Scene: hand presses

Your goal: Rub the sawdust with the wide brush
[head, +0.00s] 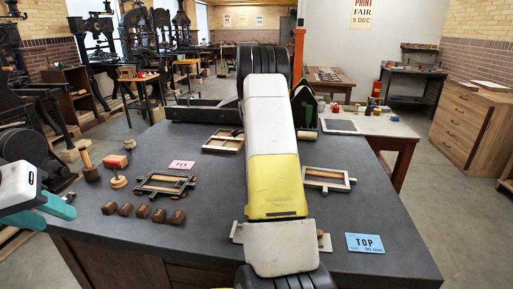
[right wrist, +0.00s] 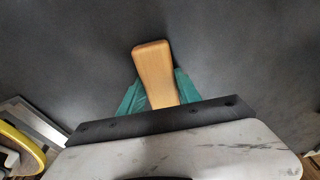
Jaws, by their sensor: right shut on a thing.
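My right gripper (right wrist: 158,84) is shut on a wooden piece (right wrist: 154,68) in the right wrist view. It looks like the handle of the wide brush, pale and rounded at its end, between the teal fingers. Its bristles are hidden. In the head view my own white and yellow right arm crosses the middle of the table and hides the right gripper. My left gripper (head: 58,206) is at the left edge, beside the table; its teal fingers show, but not whether they are apart. I cannot make out any sawdust in either view.
The dark table (head: 212,243) carries wooden frames (head: 165,186), another frame (head: 328,180), several dark wooden blocks (head: 125,209), a handled tool (head: 87,166), a pink card (head: 181,165) and a blue "TOP" card (head: 366,243). The front middle-left is clear.

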